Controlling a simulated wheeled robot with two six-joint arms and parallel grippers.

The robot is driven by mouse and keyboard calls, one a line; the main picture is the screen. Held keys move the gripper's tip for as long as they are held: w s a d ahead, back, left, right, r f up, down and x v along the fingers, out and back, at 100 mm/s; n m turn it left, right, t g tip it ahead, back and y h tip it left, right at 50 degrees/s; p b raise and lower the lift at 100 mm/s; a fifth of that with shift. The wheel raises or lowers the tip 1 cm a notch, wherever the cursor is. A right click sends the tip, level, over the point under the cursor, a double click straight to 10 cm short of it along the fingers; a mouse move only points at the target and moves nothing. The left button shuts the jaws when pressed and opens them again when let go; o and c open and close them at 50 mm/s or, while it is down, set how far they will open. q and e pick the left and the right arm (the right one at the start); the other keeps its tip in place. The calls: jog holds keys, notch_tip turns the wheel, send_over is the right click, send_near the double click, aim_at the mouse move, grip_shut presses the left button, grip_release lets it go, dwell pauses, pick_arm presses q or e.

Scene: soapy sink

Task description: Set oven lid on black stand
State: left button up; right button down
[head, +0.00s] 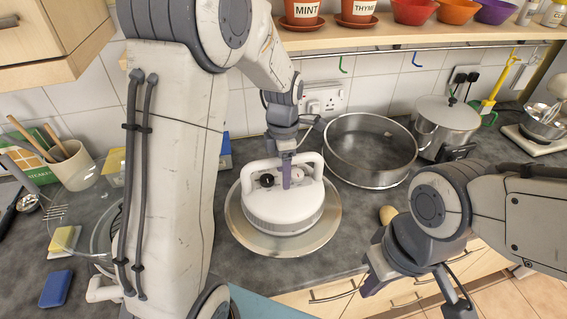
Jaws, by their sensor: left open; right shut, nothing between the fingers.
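The oven lid (262,212) is white and round, with an arched handle and dark and pale knobs. A wide metallic disc shows around its base; it sits low over the worktop, and I cannot tell whether it touches. My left gripper (287,178) points down at the handle, its jaws open, with the fingers overlapping the handle and knobs in view. A small black piece (457,152) in front of the steel pot may be the black stand, partly hard to make out. My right gripper (372,287) is shut and empty at the worktop's front edge, away from the lid.
A large round steel-rimmed vessel (370,182) stands behind and right of the lid, close to the lidded steel pot (447,122). A brown egg-like object (388,215) lies near my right arm. A glass bowl, sponge (64,240) and blue block (56,289) are left.

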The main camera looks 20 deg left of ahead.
pick_arm(q)
notch_tip(320, 180, up, 10)
jog(key=shift+w+r+b, duration=0.15)
jog(key=shift+r+b, duration=0.1)
jog(key=shift+b, duration=0.5)
jog(key=s+d+f+m, duration=0.2)
jog(key=s+d+m, duration=0.9)
jog(key=m, duration=0.4)
jog(key=s+d+f+m, duration=0.1)
jog(key=s+f+m, duration=0.1)
jog(key=s+m, duration=0.4)
jog(key=s+d+f+m+h, duration=0.1)
jog(key=s+d+f+m, duration=0.1)
jog(key=s+m, duration=0.5)
jog(key=m+b, duration=0.1)
jog(key=m, duration=0.3)
jog(key=shift+f, duration=0.4)
